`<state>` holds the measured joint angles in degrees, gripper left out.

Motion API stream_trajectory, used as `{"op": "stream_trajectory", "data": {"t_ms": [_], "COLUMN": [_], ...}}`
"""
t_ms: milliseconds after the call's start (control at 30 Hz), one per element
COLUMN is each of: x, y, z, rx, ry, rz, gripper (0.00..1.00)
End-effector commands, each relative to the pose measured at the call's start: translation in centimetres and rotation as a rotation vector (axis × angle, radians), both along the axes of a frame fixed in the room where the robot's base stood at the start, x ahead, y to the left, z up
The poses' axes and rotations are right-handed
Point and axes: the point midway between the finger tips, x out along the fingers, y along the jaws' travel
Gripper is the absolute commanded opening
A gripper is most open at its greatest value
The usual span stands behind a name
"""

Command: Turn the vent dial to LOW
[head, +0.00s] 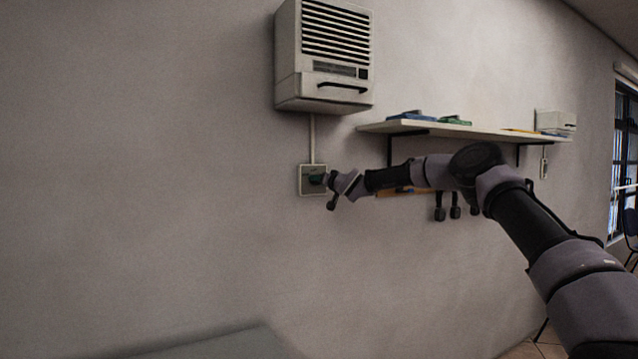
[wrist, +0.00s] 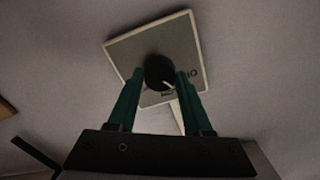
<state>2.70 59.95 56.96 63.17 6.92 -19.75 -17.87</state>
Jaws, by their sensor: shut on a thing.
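The vent dial (wrist: 158,71) is a round black knob with a light pointer mark, on a pale square wall plate (wrist: 122,45). In the wrist view the pointer slants toward the lower right, and small dark lettering beside it is too small to read for sure. My gripper (wrist: 160,76) has its two green fingers on either side of the knob, shut on it. In the head view my gripper (head: 321,179) is at the wall plate (head: 307,170) and hides most of the knob.
A vent unit (head: 322,55) hangs above the plate, joined by a thin conduit (head: 312,138). A shelf (head: 400,127) with several items is to the right, with dark hanging objects (head: 455,211) below it. The wall left of the plate is bare.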

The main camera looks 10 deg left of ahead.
Motion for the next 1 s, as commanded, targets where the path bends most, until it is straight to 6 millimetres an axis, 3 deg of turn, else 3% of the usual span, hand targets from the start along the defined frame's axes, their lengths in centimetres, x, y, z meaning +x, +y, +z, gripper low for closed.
{"op": "stream_trajectory", "data": {"t_ms": [500,1000], "x": [0.05,0.06], "y": [-0.07,-0.11], "z": [-0.02,-0.02], "rx": [0.361,0.496], "ry": [0.243,0.335], "rz": [-0.001,-0.001], "gripper": [0.00,0.00]}}
